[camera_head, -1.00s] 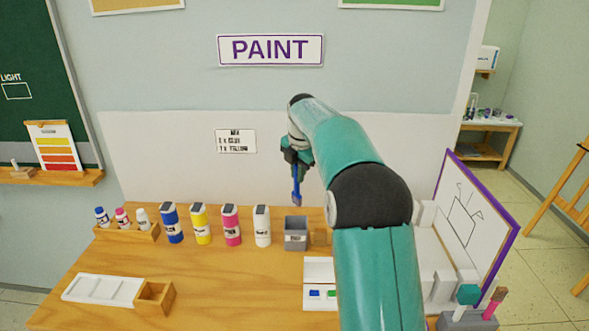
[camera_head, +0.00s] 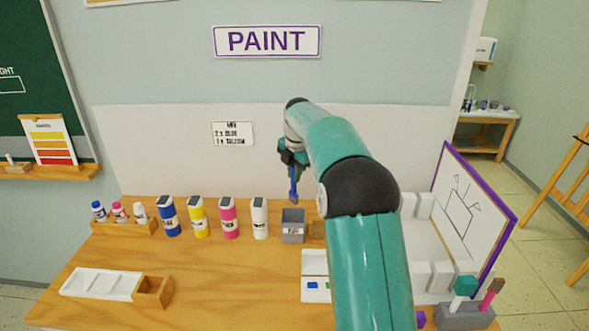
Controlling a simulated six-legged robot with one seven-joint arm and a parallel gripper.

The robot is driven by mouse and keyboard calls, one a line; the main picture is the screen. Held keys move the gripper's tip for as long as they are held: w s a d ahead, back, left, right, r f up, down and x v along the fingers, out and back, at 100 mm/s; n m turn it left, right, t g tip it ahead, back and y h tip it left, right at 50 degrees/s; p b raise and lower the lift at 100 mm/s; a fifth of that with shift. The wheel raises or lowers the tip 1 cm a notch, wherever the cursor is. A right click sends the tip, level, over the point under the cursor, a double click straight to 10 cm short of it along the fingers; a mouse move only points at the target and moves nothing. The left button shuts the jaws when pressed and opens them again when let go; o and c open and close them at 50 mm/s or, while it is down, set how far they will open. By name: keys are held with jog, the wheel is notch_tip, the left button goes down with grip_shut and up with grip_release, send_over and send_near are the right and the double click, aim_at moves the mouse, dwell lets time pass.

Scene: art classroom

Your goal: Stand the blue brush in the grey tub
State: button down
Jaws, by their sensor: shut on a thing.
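The blue brush (camera_head: 293,185) hangs upright, bristle end down, from my gripper (camera_head: 291,164). My gripper is shut on its upper part and is partly hidden by my own arm. The grey tub (camera_head: 293,227) stands on the wooden table against the back wall, right of the white bottle. The brush's lower tip shows just above the tub's rim in the picture. I cannot tell whether the tip is over the opening or behind it.
Blue, yellow, pink and white bottles (camera_head: 260,218) stand left of the tub. A white palette (camera_head: 101,284) lies at the front left. A purple-framed board (camera_head: 473,215) and a grey holder with brushes (camera_head: 464,316) stand at the right. The table's middle is clear.

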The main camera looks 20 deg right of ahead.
aim_at(294, 198)
jog(key=shift+w+d+f, duration=0.1)
jog(key=shift+w+f, duration=0.05)
jog(key=shift+f, duration=0.35)
jog(key=shift+w+f, duration=0.15)
jog(key=shift+f, duration=0.3)
jog(key=shift+s+a+f, duration=0.1)
jog(key=shift+s+f, duration=0.1)
jog(key=shift+f, duration=0.45)
jog(key=shift+s+a+f, duration=0.1)
jog(key=shift+s+f, duration=0.1)
jog(key=shift+f, duration=0.45)
jog(key=shift+s+f, duration=0.2)
jog(key=shift+f, duration=0.45)
jog(key=shift+w+f, duration=0.1)
jog(key=shift+f, duration=0.85)
jog(key=shift+s+a, duration=0.1)
jog(key=shift+s, duration=0.25)
jog(key=shift+w+f, duration=0.15)
jog(key=shift+f, duration=0.5)
jog(key=shift+s+f, duration=0.1)
jog(key=shift+s, duration=0.15)
jog(key=shift+w+f, duration=0.15)
